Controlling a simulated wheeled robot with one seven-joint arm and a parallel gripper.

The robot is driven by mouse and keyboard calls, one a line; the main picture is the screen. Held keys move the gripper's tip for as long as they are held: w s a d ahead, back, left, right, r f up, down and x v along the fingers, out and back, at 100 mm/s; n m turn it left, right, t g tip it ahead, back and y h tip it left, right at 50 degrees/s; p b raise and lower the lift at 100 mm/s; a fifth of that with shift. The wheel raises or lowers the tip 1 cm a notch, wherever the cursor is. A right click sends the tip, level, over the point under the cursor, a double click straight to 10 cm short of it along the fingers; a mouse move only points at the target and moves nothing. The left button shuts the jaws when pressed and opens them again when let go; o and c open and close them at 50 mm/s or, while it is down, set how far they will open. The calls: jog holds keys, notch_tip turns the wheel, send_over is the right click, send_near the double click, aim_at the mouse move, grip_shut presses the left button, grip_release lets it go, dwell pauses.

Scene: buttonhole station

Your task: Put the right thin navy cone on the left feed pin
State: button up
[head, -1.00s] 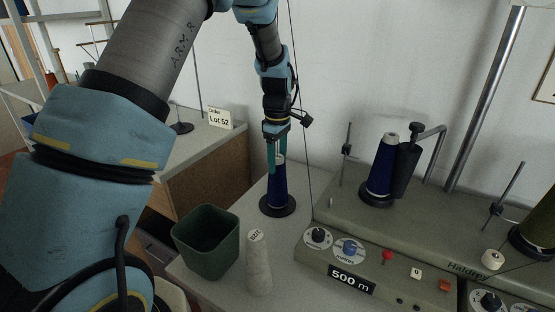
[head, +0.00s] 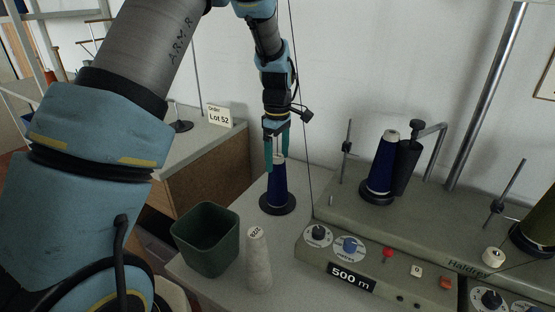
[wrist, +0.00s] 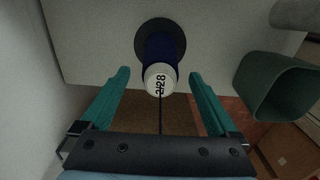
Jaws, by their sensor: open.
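A thin navy cone (head: 278,188) with a pale tip stands upright on a round black base (head: 290,208) at the left of the machine. Any pin inside it is hidden. In the wrist view its pale top (wrist: 160,79) reads 2/28, and the black base (wrist: 142,35) shows beyond it. My gripper (head: 276,165) is above this cone, with its teal fingers open on either side of the top. In the wrist view gaps show between the cone and both fingers. A second navy cone (head: 382,165) stands on the machine's winding side, against a black roller (head: 405,168).
A green bin (head: 208,240) and a pale grey cone (head: 258,265) stand at the table's front left. The machine (head: 440,238) with knobs and a 500 m display fills the right. A thin upright rod or thread runs just right of my gripper.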

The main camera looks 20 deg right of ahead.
notch_tip(320, 180, up, 10)
jog(key=shift+f+b, duration=0.1)
jog(key=shift+b, duration=1)
jog(key=a+f+m, duration=0.1)
jog(key=a+m, duration=0.1)
jog(key=a, duration=0.9)
jog(key=s+a+f+m, duration=0.2)
jog(key=s+a, duration=0.3)
jog(key=a, duration=0.5)
jog(key=s+a+f+m+t, duration=0.1)
jog(key=s+a+m, duration=0.4)
jog(key=a, duration=0.6)
jog(key=shift+s+f+t, duration=0.3)
jog(key=shift+s+f, duration=0.4)
jog(key=shift+s, duration=0.05)
jog(key=shift+c, duration=0.3)
